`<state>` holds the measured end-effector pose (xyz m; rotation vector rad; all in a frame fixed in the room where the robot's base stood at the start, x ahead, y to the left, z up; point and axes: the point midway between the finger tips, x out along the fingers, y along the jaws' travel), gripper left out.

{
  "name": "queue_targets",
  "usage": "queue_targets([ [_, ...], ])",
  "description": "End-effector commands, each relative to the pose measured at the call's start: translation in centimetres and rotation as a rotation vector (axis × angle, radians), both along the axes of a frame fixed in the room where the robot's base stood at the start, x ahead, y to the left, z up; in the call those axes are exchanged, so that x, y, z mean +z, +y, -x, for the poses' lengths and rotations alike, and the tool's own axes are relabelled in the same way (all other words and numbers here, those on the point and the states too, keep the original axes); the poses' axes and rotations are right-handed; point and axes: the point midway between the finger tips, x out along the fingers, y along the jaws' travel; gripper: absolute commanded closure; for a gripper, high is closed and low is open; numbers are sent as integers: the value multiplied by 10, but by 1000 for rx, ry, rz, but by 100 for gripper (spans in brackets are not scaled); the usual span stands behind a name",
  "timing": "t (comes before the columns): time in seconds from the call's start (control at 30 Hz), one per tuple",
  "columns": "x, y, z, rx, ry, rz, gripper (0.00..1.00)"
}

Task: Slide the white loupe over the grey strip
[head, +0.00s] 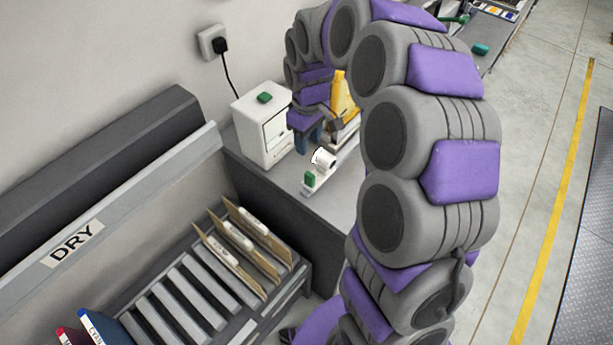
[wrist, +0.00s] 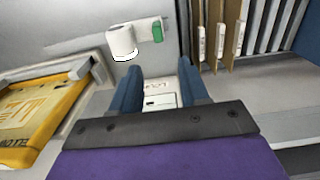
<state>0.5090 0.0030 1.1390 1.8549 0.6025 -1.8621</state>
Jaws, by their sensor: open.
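The white loupe (head: 325,158) is a short white cylinder on the grey bench top, below and right of my gripper (head: 309,142) in the head view. In the wrist view the loupe (wrist: 121,42) sits above and left of my gripper (wrist: 158,69). It is at a pale strip with a green block (wrist: 157,30) at one end; I cannot tell if this strip is the grey strip. The green block also shows in the head view (head: 309,179). My gripper's blue fingers are open, apart from the loupe.
A white drawer cabinet (head: 263,128) with a green item on top stands left of my gripper. A rack with brown folders (head: 240,250) stands in front of the bench.

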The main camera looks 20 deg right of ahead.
Motion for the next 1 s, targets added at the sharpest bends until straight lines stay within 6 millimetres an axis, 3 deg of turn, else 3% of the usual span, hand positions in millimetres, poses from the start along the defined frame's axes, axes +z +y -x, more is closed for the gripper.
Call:
queue_targets([
  [0.6, -121, 1, 1, -2, 1, 2, 55],
  [0.8, -146, 0, 1, -3, 2, 2, 55],
  [1.0, -154, 0, 1, -3, 0, 0, 55],
])
